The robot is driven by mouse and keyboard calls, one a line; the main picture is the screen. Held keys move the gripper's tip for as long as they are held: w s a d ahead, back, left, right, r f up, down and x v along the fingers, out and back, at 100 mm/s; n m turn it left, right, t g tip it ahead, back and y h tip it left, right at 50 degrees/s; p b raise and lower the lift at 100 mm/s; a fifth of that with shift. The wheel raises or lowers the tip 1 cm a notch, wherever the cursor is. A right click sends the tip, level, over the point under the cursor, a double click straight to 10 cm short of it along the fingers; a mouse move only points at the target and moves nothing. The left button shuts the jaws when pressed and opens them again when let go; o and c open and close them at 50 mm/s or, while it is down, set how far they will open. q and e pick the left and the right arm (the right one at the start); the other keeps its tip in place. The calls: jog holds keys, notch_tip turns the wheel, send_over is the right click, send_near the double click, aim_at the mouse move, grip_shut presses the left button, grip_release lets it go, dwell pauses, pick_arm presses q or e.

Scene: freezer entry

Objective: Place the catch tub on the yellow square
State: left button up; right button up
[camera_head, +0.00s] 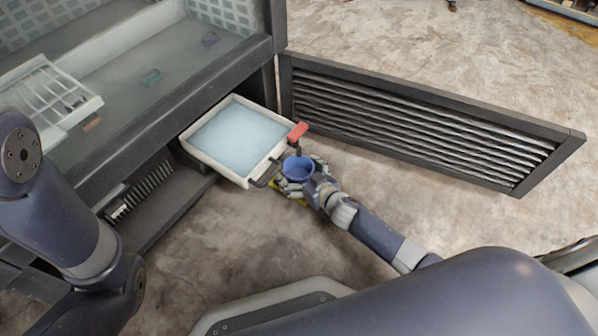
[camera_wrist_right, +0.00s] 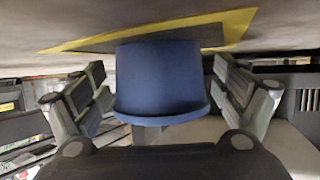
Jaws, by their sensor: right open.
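The catch tub (camera_head: 298,168) is a small blue tub with an open top, just in front of the pulled-out white tray. In the right wrist view the tub (camera_wrist_right: 160,80) appears upside down, its narrower base toward the floor. The yellow square (camera_wrist_right: 238,22) shows as a yellow border on the floor around the base; the tub appears to stand within it. In the head view the square is mostly hidden. My right gripper (camera_head: 303,177) is open, with its fingers (camera_wrist_right: 160,88) on either side of the tub and visible gaps. My left gripper is out of view.
The white tray (camera_head: 193,148) with pale blue contents sticks out of the freezer's lower opening, its black handle (camera_head: 267,174) close to the tub. A red piece (camera_head: 298,131) is at its corner. A slatted panel (camera_head: 420,125) stands to the right.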

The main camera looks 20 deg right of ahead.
jog(key=shift+s+r+p, duration=0.15)
jog(key=shift+r+p, duration=0.15)
jog(key=shift+r, duration=0.05)
jog(key=p+v, duration=0.6)
jog(key=v, duration=0.4)
jog(key=shift+s+d+r, duration=0.15)
jog(key=shift+s+d, duration=0.05)
jog(key=shift+s, duration=0.05)
jog(key=shift+s+d+r, duration=0.1)
jog(key=shift+s, duration=0.35)
